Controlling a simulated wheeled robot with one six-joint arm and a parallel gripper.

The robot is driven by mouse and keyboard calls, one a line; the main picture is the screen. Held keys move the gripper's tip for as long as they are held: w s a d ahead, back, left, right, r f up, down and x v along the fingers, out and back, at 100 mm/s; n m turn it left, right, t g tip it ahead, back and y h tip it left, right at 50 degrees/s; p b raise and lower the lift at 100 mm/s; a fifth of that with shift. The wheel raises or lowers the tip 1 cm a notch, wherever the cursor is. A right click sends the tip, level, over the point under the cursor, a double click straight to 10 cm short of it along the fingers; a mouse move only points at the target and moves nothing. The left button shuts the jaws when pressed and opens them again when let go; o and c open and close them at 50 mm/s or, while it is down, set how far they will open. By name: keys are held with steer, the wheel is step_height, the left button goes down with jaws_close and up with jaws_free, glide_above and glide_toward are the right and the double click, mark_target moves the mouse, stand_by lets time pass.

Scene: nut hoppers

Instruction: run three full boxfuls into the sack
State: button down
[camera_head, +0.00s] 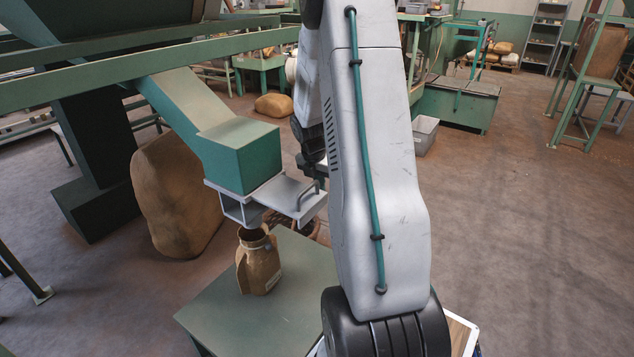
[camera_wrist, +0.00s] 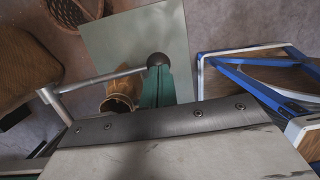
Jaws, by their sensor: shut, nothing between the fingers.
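A brown sack (camera_head: 258,262) stands upright, mouth open, on a green table (camera_head: 235,318) below a chute's green end box (camera_head: 240,158). Under that box is a grey metal frame with a flat slide plate (camera_head: 284,194) and a bent rod handle (camera_head: 309,196). The wrist view looks down on the sack's open mouth (camera_wrist: 118,103) and a metal rod ending in a dark ball knob (camera_wrist: 158,59). My gripper's teal fingers (camera_wrist: 158,80) are shut and empty, close by the knob; I cannot tell if they touch it. In the head view my arm mostly hides the gripper. The box's fill is hidden.
A large brown sack (camera_head: 172,195) stands beside the chute at left. A wicker basket (camera_head: 305,226) is behind the table, partly hidden. A blue-framed structure (camera_wrist: 255,70) is at right in the wrist view. The floor to the right (camera_head: 530,230) is clear.

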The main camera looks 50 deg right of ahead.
steer(key=shift+s, duration=0.15)
steer(key=v, duration=1.4)
steer(key=shift+s+d, duration=0.15)
steer(key=shift+s, duration=0.25)
